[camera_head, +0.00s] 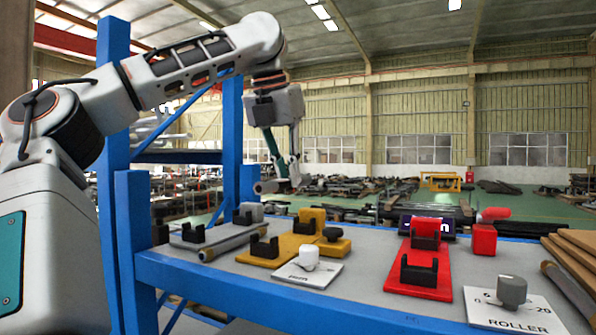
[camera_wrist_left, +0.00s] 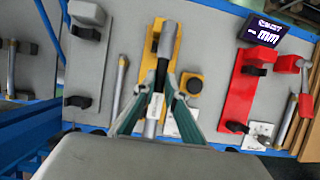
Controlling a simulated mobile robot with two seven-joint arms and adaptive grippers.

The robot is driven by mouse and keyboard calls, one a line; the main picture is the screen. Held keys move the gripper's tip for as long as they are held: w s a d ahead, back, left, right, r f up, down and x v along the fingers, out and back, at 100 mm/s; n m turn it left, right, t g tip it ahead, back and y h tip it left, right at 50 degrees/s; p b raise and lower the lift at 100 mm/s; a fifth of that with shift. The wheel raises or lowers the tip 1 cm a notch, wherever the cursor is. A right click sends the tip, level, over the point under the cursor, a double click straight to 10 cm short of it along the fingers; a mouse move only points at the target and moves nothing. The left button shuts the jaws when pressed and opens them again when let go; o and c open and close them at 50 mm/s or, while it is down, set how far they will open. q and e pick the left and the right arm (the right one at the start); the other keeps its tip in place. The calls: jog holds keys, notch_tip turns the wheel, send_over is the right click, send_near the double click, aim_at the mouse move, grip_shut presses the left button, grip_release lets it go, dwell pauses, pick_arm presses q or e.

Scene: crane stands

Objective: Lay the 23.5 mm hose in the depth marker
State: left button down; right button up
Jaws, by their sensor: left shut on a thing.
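My left gripper (camera_head: 287,184) is shut on a grey hose (camera_head: 268,187), held in the air above the back left of the bench. The left wrist view shows my gripper (camera_wrist_left: 157,98) around the hose (camera_wrist_left: 165,45), which has a light end and a dark middle. Its size cannot be read. No stand is labelled depth marker. A red stand (camera_head: 420,288) and a grey stand (camera_head: 187,238) also have black cradles. My right gripper is out of view.
A second hose (camera_head: 230,243) lies between the grey and yellow stands. White plates with knobs (camera_head: 309,258) (camera_head: 512,292) sit at the front. A dark display (camera_wrist_left: 262,32) and a red clamp-like piece (camera_head: 485,238) are behind. Boards (camera_head: 575,258) lie right.

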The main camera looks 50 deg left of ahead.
aim_at(281, 180)
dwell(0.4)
pick_arm(q)
jog(key=shift+f, duration=4.3)
jog(key=c, duration=2)
grip_release()
jog(key=shift+v, duration=3.8)
